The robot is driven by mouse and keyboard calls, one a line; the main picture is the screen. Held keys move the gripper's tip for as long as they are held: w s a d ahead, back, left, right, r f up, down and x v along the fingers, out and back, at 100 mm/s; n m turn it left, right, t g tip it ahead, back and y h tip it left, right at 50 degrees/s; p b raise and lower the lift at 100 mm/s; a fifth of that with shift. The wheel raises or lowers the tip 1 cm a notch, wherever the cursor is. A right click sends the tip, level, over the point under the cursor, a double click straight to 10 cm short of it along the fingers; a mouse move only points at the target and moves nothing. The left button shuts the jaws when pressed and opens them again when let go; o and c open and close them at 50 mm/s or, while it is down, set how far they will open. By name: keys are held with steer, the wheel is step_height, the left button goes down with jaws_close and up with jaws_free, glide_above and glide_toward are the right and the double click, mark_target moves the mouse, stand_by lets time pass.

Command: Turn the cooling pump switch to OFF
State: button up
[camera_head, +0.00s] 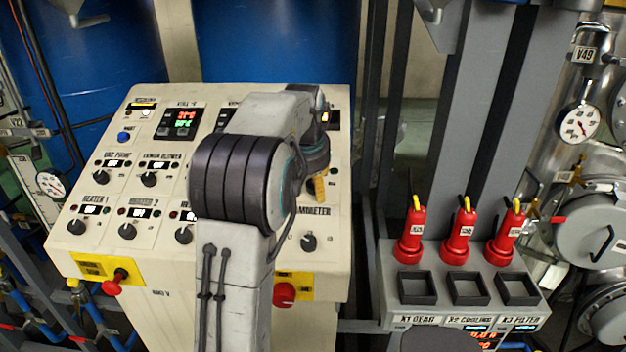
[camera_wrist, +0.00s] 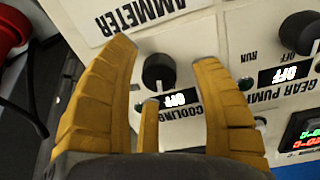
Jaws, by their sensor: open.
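The cooling pump switch (camera_wrist: 158,72) is a round black knob on the cream panel, seen upside down in the wrist view. Its small display (camera_wrist: 182,98) reads OFF, above a partly hidden "COOLING" label. My gripper (camera_wrist: 165,54) is open, with its ochre fingers on either side of the knob. The knob sits between the fingertips; I cannot tell whether they touch it. In the head view an ochre finger of my gripper (camera_head: 320,189) shows beside the arm, which hides the cooling switch there.
The gear pump knob (camera_wrist: 300,33) sits beside it, its display also reading OFF. The control panel (camera_head: 75,215) carries several other knobs and a red emergency button (camera_head: 284,295). Red handles (camera_head: 411,235) stand on a grey rack to the right.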

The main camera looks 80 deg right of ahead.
steer(key=shift+d+f, duration=0.25)
steer(key=shift+f, duration=0.3)
steer(key=shift+c, duration=0.3)
jaws_close()
steer(key=shift+n+b, duration=0.4)
steer(key=shift+n, duration=1.2)
steer(key=shift+o, duration=0.3)
jaws_free()
